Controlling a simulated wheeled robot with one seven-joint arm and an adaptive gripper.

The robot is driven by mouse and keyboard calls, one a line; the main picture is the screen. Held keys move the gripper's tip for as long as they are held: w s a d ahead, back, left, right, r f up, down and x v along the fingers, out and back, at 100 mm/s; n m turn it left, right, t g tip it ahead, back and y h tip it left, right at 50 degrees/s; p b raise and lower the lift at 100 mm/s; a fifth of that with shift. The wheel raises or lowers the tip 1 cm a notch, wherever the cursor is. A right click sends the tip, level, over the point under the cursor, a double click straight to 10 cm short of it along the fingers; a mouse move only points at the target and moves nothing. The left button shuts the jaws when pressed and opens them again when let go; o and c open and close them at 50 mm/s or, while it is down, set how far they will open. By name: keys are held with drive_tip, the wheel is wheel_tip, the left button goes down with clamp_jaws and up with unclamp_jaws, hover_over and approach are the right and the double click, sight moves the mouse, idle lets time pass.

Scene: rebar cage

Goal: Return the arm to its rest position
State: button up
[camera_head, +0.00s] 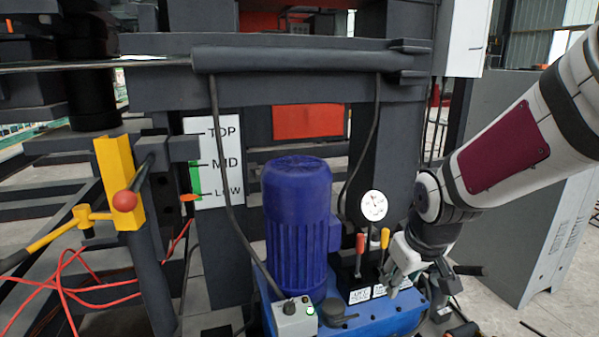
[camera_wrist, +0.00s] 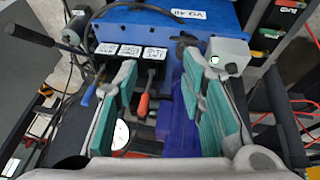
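My white arm comes in from the right in the head view, with a dark red panel on it. My gripper (camera_head: 398,276) is at its lower end, just right of the hydraulic unit's levers. In the wrist view my gripper (camera_wrist: 168,88) is open, its two teal-padded fingers well apart with nothing held. A red-handled lever (camera_wrist: 143,106) appears between the fingers in that view. I cannot tell whether a finger touches a lever. In the head view the red lever (camera_head: 360,243) and yellow lever (camera_head: 384,238) stand upright.
A blue motor (camera_head: 297,225) stands left of the levers. A round gauge (camera_head: 374,205) is behind them. A grey control box (camera_head: 295,318) has a green light. A TOP/MID/LOW sign (camera_head: 222,163) and a yellow bracket (camera_head: 118,180) are left. A grey cabinet (camera_head: 520,235) stands behind my arm.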

drive_tip(key=s+r+m+g, duration=0.2)
drive_tip(key=s+r, duration=0.2)
drive_tip(key=s, duration=1.2)
drive_tip(key=s+r+m+g, duration=0.2)
drive_tip(key=s+r, duration=0.1)
drive_tip(key=s, duration=1.3)
wheel_tip(320, 180, up, 24)
drive_tip(key=t+p, duration=0.3)
drive_tip(key=p, duration=2)
drive_tip(key=shift+w, duration=0.25)
